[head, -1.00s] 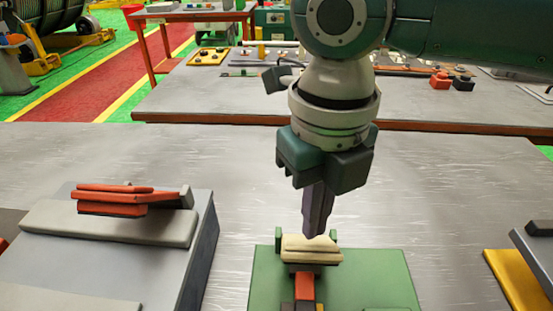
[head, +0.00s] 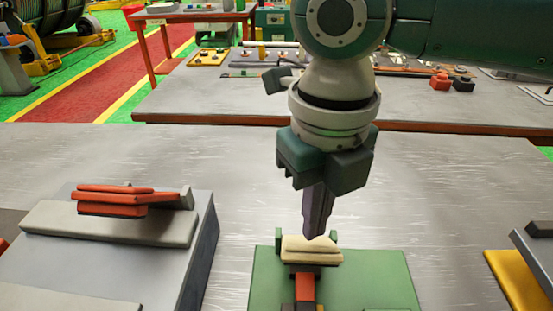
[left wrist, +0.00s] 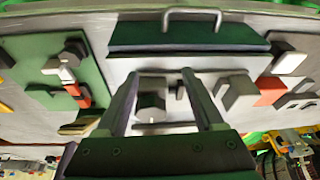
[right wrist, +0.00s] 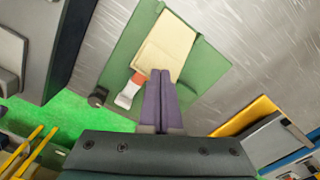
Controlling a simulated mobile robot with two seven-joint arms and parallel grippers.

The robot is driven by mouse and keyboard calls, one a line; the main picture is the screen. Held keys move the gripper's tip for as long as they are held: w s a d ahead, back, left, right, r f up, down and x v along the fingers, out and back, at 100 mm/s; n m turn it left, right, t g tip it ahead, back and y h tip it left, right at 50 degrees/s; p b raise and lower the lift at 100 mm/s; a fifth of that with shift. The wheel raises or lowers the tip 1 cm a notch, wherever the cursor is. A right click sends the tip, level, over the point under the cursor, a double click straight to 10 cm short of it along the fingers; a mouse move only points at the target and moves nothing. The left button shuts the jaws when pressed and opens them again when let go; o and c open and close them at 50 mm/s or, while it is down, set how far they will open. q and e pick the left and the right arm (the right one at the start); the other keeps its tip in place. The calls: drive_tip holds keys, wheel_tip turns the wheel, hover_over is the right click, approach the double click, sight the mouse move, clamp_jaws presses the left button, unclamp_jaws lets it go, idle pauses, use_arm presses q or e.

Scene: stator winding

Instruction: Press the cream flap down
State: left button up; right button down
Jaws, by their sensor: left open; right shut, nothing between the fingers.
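The cream flap (head: 312,250) sits on a green base plate (head: 375,280) at the front of the table, with small green posts at its sides. It looks about level in the head view. My right gripper (head: 318,236) points down, shut and empty, with its tips at the flap's top; whether they touch it I cannot tell. In the right wrist view, the shut right fingertips (right wrist: 160,76) overlap one end of the cream flap (right wrist: 168,42). My left gripper (left wrist: 160,75) is open and empty in the left wrist view and does not show in the head view.
An orange block (head: 304,287) stands in front of the flap. A grey fixture with red-orange pieces (head: 125,198) is on the left. A yellow plate (head: 515,282) under a grey part is on the right. The table behind the flap is clear.

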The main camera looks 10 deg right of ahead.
sight(313, 247)
use_arm(q)
drive_tip(key=shift+d+f, duration=0.1)
use_arm(e)
drive_tip(key=shift+f, duration=0.1)
idle(0.5)
use_arm(q)
drive_tip(key=shift+f+b, duration=0.6)
drive_tip(key=shift+b, duration=0.1)
use_arm(e)
drive_tip(key=shift+f, duration=0.85)
use_arm(q)
drive_tip(key=shift+r, duration=0.1)
use_arm(e)
drive_tip(key=shift+s+f, duration=0.1)
use_arm(q)
drive_tip(key=shift+f, duration=0.35)
use_arm(e)
drive_tip(key=shift+s+a+f, duration=0.1)
drive_tip(key=shift+s+f, duration=0.15)
drive_tip(key=shift+f, duration=0.25)
drive_tip(key=shift+s+a+f, duration=0.1)
drive_tip(key=shift+s+f, duration=0.1)
drive_tip(key=shift+f, duration=0.25)
use_arm(q)
drive_tip(key=shift+b, duration=0.3)
